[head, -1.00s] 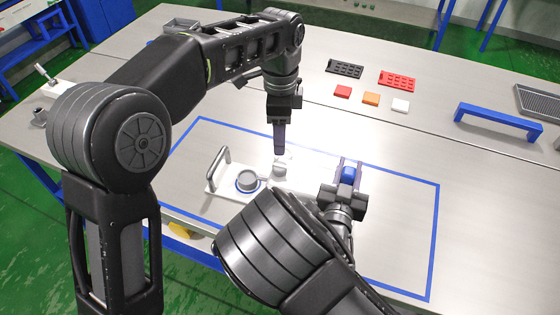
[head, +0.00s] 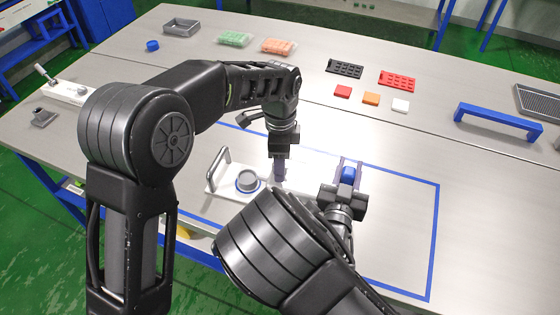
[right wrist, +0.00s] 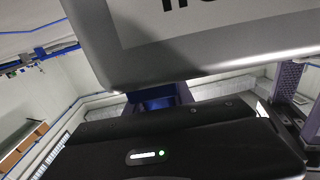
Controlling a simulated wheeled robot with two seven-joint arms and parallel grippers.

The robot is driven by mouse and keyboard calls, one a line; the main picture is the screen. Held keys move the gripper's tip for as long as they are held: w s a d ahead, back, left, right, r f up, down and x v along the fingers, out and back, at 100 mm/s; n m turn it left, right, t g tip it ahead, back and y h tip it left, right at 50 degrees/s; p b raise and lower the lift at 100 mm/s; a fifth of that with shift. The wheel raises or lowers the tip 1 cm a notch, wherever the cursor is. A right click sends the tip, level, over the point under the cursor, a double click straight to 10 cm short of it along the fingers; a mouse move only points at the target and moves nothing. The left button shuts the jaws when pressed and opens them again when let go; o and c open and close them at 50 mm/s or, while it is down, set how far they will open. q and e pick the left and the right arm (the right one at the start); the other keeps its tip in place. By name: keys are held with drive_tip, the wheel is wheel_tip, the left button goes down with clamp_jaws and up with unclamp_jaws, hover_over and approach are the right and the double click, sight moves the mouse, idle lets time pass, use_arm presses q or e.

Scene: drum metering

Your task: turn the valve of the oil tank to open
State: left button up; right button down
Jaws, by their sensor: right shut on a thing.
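The oil tank (head: 214,186) looks like a white body with a handle on top and a grey round cap with a blue ring; my arms hide part of it. My left gripper (head: 280,170) points down at the tank's right part, over the small white fitting that seems to be the valve. Its fingers show edge-on, so I cannot tell open from shut, nor contact. My right gripper (head: 348,172) is shut on a blue object (head: 348,175) right of the tank. In the right wrist view, the blue object (right wrist: 155,97) is partly hidden below a large silver-grey labelled body (right wrist: 210,60).
A blue outline (head: 434,240) frames the work area on the metal table. Several coloured blocks (head: 371,99), a black tray (head: 344,68), a red tray (head: 397,79) and a blue handle bar (head: 498,118) lie toward the back and right. The framed area's right side is clear.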

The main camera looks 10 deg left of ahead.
use_arm(q)
clamp_jaws()
idle(0.3)
drive_tip(key=shift+n, duration=0.4)
drive_tip(key=n, duration=0.3)
drive_tip(key=shift+n, duration=0.3)
drive_tip(key=n, duration=0.4)
drive_tip(key=shift+n, duration=0.3)
drive_tip(key=n, duration=0.4)
drive_tip(key=shift+n, duration=2.5)
